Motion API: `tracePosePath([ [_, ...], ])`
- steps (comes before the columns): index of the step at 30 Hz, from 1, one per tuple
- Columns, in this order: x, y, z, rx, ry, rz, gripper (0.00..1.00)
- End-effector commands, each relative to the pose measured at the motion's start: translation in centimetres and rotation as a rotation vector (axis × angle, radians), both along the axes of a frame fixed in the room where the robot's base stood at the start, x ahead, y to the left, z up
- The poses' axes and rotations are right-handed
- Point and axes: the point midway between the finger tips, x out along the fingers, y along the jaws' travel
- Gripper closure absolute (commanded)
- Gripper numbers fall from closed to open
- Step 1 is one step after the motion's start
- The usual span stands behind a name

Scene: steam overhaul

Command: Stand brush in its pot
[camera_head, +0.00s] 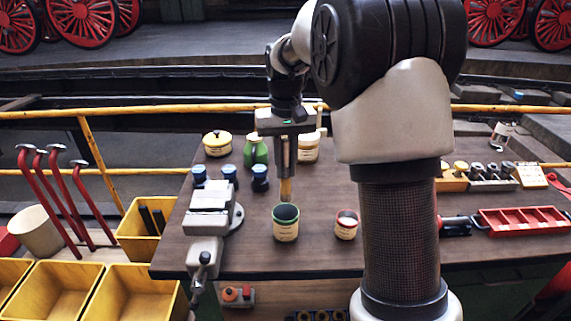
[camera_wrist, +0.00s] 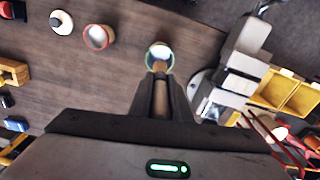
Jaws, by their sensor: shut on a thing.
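My gripper (camera_head: 287,168) points down over the table, shut on a brush (camera_head: 286,190). The brush hangs roughly upright with its tan bristle end down. Its upper part is hidden between the fingers. The green-rimmed pot (camera_head: 286,230), cream with a label and a dark inside, stands just below the bristles. In the head view the tip looks slightly above the rim. In the wrist view the brush (camera_wrist: 160,95) lies between the fingers and its tip overlaps the near edge of the pot (camera_wrist: 150,50). I cannot tell the exact gap.
A grey vise (camera_head: 208,210) stands left of the pot. A red-rimmed pot (camera_head: 346,228) stands to the right. A red tray (camera_head: 522,222) lies far right.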

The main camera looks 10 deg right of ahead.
Motion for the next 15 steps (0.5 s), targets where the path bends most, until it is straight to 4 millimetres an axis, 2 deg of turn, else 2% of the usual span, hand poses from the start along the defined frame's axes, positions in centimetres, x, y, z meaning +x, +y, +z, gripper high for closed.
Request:
tracePosePath([
  [1, 0.0, 0.0, -0.8, 0.000, 0.000, 0.000, 1.00],
  [15, 0.0, 0.0, -4.4, 0.000, 0.000, 0.000, 1.00],
])
